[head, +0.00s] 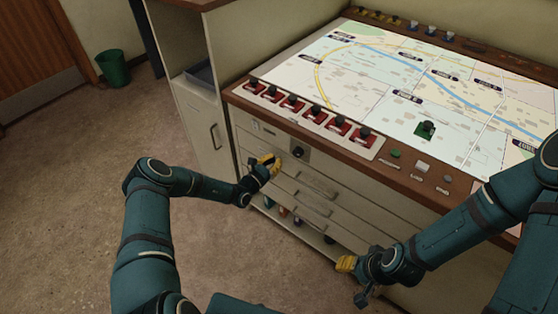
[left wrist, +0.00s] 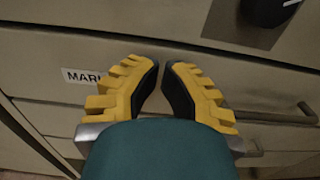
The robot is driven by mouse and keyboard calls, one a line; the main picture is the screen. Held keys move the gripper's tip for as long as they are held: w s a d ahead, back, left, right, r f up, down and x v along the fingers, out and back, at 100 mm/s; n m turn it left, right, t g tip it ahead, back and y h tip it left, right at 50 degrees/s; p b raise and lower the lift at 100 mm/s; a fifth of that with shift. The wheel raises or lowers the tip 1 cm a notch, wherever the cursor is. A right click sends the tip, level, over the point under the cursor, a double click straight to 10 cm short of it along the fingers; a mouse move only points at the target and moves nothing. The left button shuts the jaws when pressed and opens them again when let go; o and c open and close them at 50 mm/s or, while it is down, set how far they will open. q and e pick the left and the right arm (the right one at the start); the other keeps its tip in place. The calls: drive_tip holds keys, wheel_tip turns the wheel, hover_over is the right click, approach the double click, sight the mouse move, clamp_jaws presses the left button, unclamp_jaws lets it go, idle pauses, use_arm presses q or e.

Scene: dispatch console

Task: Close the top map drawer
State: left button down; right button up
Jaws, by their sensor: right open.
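The top map drawer (head: 336,177) is a pale front with a bar handle (head: 318,184), just under the knob panel of the console. How far it stands out is hard to tell. In the left wrist view its front carries a partly hidden label starting "MAR" (left wrist: 79,76), with a dark bar handle (left wrist: 282,116) to the right. My left gripper (head: 272,160) has yellow fingers close to the drawer front, left of the handle; its tips (left wrist: 165,66) are nearly together with nothing seen between them. Contact is unclear. My right gripper (head: 345,263) is open, low before the cabinet.
A black knob (head: 299,152) sits on the panel above the drawers. The map top (head: 400,80) has red switches (head: 315,110) along its front edge. A lower shelf holds small items (head: 329,239). A green bin (head: 113,68) stands far left; the floor at left is clear.

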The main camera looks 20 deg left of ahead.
use_arm(q)
drive_tip(key=p+v, duration=0.2)
drive_tip(key=v, duration=0.9)
use_arm(e)
drive_tip(key=shift+s+r, duration=0.25)
drive_tip(key=shift+r, duration=0.35)
drive_tip(key=shift+s+r, duration=0.2)
drive_tip(key=shift+r, duration=0.35)
use_arm(q)
drive_tip(key=s+d+r+m+g+h, duration=0.1)
drive_tip(key=s+d+m+g+h, duration=0.3)
drive_tip(key=d, duration=0.3)
drive_tip(key=s+d+m+g+h, duration=0.3)
drive_tip(key=d+m+g, duration=0.2)
drive_tip(key=d, duration=0.3)
drive_tip(key=s+d+m+g+y, duration=0.35)
drive_tip(key=s+m+g, duration=0.55)
drive_tip(key=s, duration=0.4)
drive_tip(key=s+a+r+m+t+y, duration=0.2)
drive_tip(key=s+r+m+y, duration=0.2)
drive_tip(key=m, duration=0.8)
drive_tip(key=shift+s+r+t+y, duration=0.25)
drive_tip(key=shift+r+t+y, duration=0.05)
drive_tip(key=shift+r+y, duration=0.65)
